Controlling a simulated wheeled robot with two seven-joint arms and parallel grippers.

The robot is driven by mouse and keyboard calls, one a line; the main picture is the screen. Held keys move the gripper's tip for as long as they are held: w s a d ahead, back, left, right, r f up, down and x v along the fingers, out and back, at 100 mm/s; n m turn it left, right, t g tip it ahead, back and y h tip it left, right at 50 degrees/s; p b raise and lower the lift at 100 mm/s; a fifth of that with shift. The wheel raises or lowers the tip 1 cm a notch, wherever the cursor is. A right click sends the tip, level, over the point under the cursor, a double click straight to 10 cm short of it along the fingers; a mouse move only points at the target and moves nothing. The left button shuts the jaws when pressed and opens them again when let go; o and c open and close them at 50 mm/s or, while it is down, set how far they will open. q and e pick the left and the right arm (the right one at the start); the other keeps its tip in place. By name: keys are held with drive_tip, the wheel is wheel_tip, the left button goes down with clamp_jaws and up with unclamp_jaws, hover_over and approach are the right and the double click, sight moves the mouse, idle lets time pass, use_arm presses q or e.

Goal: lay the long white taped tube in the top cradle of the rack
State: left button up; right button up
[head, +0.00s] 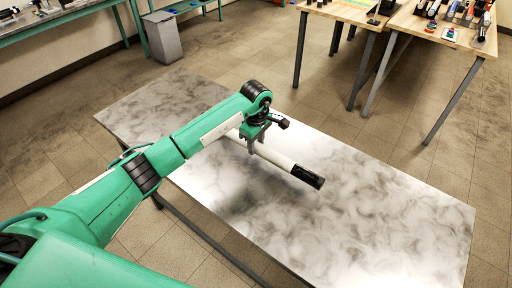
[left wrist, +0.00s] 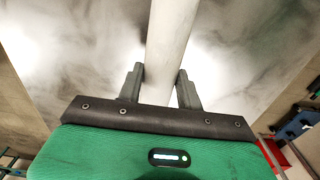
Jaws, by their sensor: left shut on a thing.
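The long white tube (head: 275,157) has a dark black end (head: 309,177) pointing to the lower right in the head view. My left gripper (head: 254,146) is shut on the tube, with fingers pointing down around it. In the left wrist view the white tube (left wrist: 173,35) runs between the two fingers of the left gripper (left wrist: 160,84). The tube appears to be above the metal table, with a dark shadow below; the height is unclear. Its other end is partly hidden behind my left arm. I cannot make out the rack or its top cradle. My right gripper is not in view.
The table (head: 400,215) has a smoky grey metal top, otherwise bare, with free room right of the tube. Wooden benches (head: 405,22) with small items stand at the back right. A grey bin (head: 163,37) and a green-legged bench (head: 75,14) are at the back left.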

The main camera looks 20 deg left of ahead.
use_arm(q)
wheel_tip(320, 180, down, 2)
drive_tip(key=shift+f, duration=0.4)
drive_tip(key=o, duration=0.9)
drive_tip(key=shift+o, duration=1.3)
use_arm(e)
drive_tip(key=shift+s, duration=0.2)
